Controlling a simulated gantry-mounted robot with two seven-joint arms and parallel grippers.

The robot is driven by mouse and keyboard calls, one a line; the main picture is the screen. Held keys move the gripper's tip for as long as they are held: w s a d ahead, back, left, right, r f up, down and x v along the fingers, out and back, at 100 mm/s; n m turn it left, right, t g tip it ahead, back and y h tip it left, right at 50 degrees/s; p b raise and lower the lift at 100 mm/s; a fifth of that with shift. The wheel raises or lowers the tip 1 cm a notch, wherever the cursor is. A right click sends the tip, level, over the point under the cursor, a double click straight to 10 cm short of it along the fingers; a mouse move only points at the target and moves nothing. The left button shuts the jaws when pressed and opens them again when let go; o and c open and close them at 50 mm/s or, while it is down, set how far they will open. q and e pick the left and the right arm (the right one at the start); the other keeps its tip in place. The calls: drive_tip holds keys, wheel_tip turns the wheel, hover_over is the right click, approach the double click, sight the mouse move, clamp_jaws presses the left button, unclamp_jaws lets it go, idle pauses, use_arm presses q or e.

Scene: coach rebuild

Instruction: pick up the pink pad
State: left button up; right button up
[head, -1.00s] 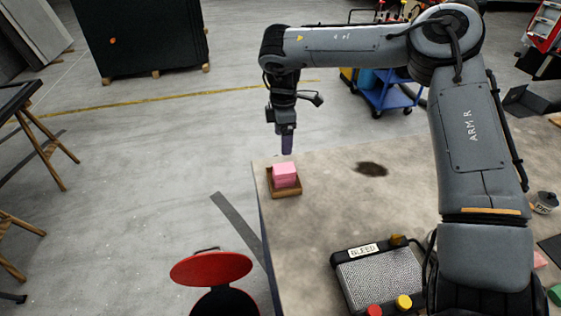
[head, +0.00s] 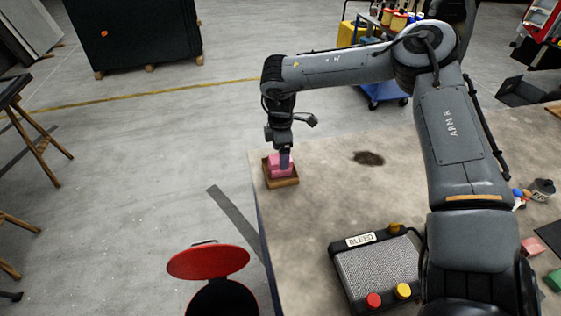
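The pink pad (head: 273,169) is in a small brown wooden tray (head: 286,184) at the far left corner of the table. My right gripper (head: 285,160) points down at the pad, its dark finger in front of the pad's right part. The fingers line up in this view, so the gap between them is hidden, and I cannot tell whether they touch the pad. A second, duller pink piece (head: 533,247) lies at the table's right side. My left gripper is not in view.
The table (head: 325,205) carries a dark stain, a speaker-like box (head: 378,270) with red and yellow knobs, and a green block (head: 553,280). A red round lid (head: 208,262) is left of the table. The table between tray and box is clear.

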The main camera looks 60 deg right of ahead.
drive_tip(key=shift+f, duration=0.6)
drive_tip(key=c, duration=1.1)
drive_tip(key=shift+r, duration=0.2)
wheel_tip(320, 180, up, 28)
drive_tip(key=p, duration=0.5)
drive_tip(key=shift+f, duration=0.15)
